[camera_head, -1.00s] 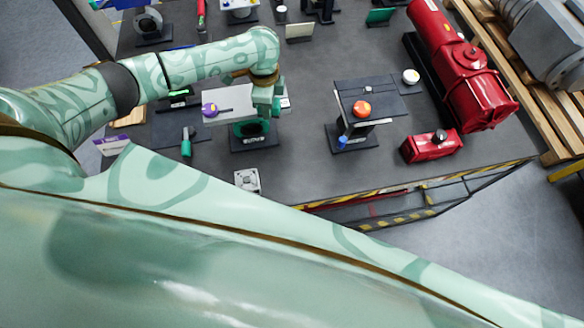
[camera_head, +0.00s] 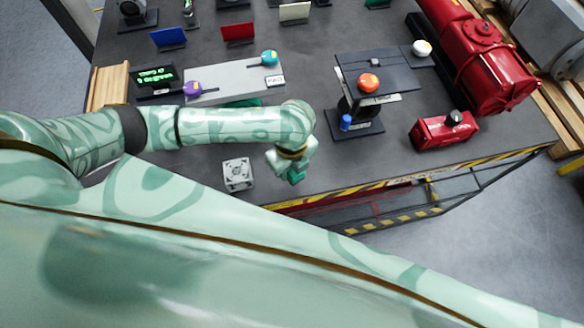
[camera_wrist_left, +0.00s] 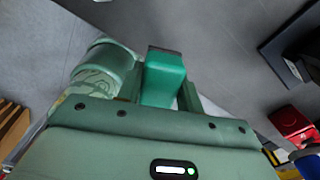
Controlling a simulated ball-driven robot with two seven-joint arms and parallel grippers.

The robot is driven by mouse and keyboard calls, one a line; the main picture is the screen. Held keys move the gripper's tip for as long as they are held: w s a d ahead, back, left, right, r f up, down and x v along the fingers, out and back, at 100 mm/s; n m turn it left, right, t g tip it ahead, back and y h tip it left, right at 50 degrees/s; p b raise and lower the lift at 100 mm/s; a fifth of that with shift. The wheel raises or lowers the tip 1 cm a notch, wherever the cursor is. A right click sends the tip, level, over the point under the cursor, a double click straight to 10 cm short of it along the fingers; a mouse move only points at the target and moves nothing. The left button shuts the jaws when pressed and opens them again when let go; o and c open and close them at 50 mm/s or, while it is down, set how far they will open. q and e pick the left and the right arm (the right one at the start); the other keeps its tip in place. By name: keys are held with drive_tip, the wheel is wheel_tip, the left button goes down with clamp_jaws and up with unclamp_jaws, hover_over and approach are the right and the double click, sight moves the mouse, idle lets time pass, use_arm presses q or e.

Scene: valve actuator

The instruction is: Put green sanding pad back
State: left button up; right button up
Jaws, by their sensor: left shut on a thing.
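The green sanding pad (camera_wrist_left: 163,82) is a green block with a dark grey end face in the left wrist view. It sits between the fingers of my left gripper (camera_head: 291,167), which is shut on it. In the head view only a small green part of the pad (camera_head: 297,177) shows below the wrist. The gripper is over the front part of the dark table (camera_head: 215,155), to the right of a white square fan-like box. A dark green piece (camera_head: 243,102) shows just behind my left forearm, mostly hidden. My right gripper is not in view.
A light grey board (camera_head: 230,76) carries a purple-ended tool (camera_head: 192,88) and a teal-ended tool (camera_head: 269,57). A black stand with an orange-red knob (camera_head: 368,81) and a red box (camera_head: 443,131) stand to the right. The white fan-like box (camera_head: 237,174) is near the front edge.

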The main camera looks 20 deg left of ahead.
use_arm(q)
drive_tip(key=w+f, duration=0.1)
drive_tip(key=w+a+f+b, duration=0.1)
drive_tip(key=f, duration=0.1)
drive_tip(key=w+f, duration=0.1)
drive_tip(key=f, duration=0.1)
drive_tip(key=shift+w+a+f+b, duration=0.1)
drive_tip(key=shift+w+a+b, duration=0.05)
drive_tip(key=shift+w+b, duration=0.25)
drive_tip(key=f, duration=0.1)
drive_tip(key=f+b, duration=0.1)
drive_tip(key=f, duration=0.1)
drive_tip(key=shift+w+a+f, duration=0.1)
drive_tip(key=shift+w+f, duration=0.1)
drive_tip(key=shift+f, duration=0.1)
drive_tip(key=o, duration=0.9)
wheel_tip(320, 180, up, 12)
drive_tip(key=p, duration=0.3)
drive_tip(key=shift+r+p, duration=0.1)
drive_tip(key=shift+p, duration=0.25)
